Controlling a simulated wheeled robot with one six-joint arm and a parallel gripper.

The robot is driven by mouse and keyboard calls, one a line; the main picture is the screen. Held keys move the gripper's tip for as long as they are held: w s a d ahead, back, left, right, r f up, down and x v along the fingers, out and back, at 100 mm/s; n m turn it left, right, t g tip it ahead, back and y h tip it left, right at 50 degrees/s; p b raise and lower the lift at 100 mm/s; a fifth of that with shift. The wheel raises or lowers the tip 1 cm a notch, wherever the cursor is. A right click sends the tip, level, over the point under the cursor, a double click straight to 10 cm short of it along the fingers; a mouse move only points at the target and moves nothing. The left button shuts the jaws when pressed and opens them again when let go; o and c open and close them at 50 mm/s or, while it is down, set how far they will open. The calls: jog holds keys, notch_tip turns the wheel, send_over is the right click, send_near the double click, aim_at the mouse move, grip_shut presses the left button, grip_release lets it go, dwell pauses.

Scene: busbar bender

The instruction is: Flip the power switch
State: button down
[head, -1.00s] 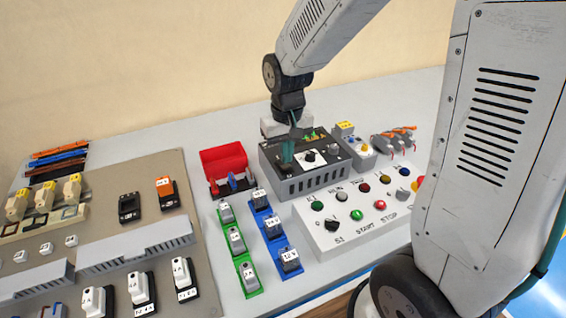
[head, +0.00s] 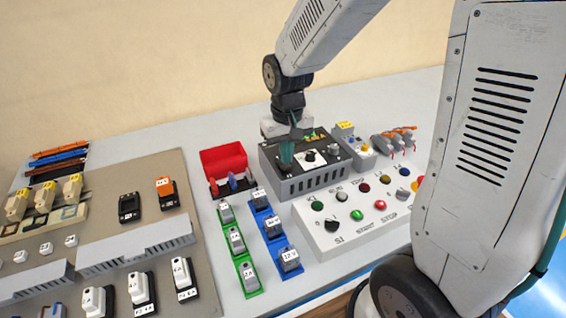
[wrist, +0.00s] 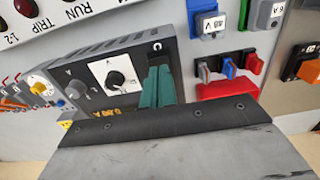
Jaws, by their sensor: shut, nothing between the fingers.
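The power unit (head: 312,183) is a grey box with a black top panel, near the back of the bench. In the wrist view its panel (wrist: 97,52) shows a black knob on a white plate (wrist: 104,83) and a small white mark near the edge. My gripper (head: 287,158) has teal fingers, shut and empty, pointing down at the left part of the panel. In the wrist view the fingers (wrist: 157,80) lie beside the white plate, over the panel end. The power switch is not clearly visible; the fingers cover that area. I cannot tell whether they touch it.
A red bin (head: 223,160) stands just left of the unit. A white button panel (head: 322,235) is in front, and a small grey box with a yellow knob (head: 362,152) is to the right. Green and blue rails (head: 240,262) with modules lie front left.

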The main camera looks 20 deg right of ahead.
aim_at(287, 167)
jog(key=shift+f, duration=0.9)
dwell(0.3)
jog(key=shift+r, duration=3.5)
jog(key=s+d+r, duration=0.1)
jog(key=s+r, duration=0.2)
jog(key=s, duration=0.4)
jog(key=s+d+r+t, duration=0.1)
jog(key=s+r, duration=0.2)
jog(key=s, duration=0.4)
jog(key=s+d+r, duration=0.1)
jog(key=s+r, duration=0.3)
jog(key=s, duration=0.4)
